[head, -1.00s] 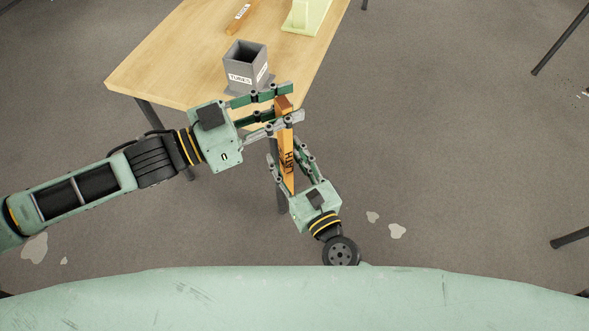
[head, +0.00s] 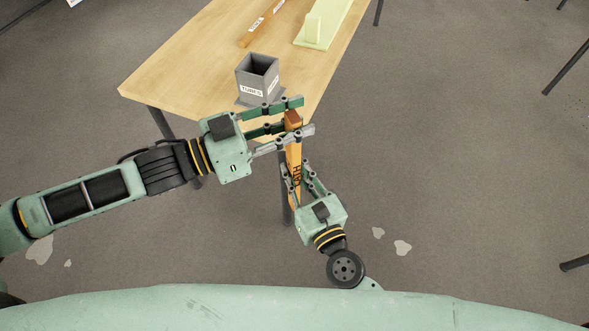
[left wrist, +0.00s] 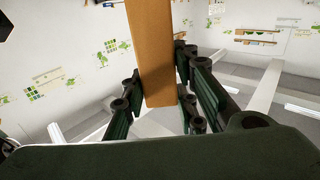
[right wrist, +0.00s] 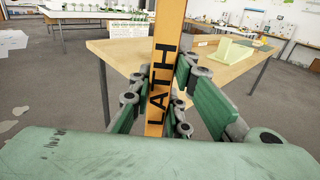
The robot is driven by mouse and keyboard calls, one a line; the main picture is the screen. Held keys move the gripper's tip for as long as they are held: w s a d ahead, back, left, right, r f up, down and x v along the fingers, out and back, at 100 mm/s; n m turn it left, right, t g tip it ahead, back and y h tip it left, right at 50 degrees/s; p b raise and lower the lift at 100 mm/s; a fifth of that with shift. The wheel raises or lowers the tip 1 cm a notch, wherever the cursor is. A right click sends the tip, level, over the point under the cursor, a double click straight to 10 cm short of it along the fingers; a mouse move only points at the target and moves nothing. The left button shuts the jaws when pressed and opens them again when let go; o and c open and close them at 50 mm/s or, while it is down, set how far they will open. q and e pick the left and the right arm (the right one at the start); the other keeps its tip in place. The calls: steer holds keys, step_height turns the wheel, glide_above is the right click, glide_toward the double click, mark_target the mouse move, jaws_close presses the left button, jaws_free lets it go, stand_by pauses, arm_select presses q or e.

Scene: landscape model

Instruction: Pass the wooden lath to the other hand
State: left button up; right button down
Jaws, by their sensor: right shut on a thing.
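The wooden lath (head: 294,152) is an orange-brown bar marked LATH, standing roughly upright in front of the table. My right gripper (head: 303,172) is shut on the lath's lower part; the right wrist view shows the lath (right wrist: 164,75) between its fingers. My left gripper (head: 290,117) is open, its fingers on either side of the lath's upper end. In the left wrist view the lath (left wrist: 153,55) passes between the left fingers, with a gap showing on the right. Whether a left finger touches it, I cannot tell.
A wooden table (head: 190,65) is just beyond the grippers. A grey box labelled TUBES (head: 257,80) stands near its front edge. Behind it lie a labelled orange-brown bar (head: 262,24) and a pale green stand (head: 325,30). The floor (head: 450,150) to the right is mostly clear.

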arm_select(q)
steer(key=o, duration=0.4)
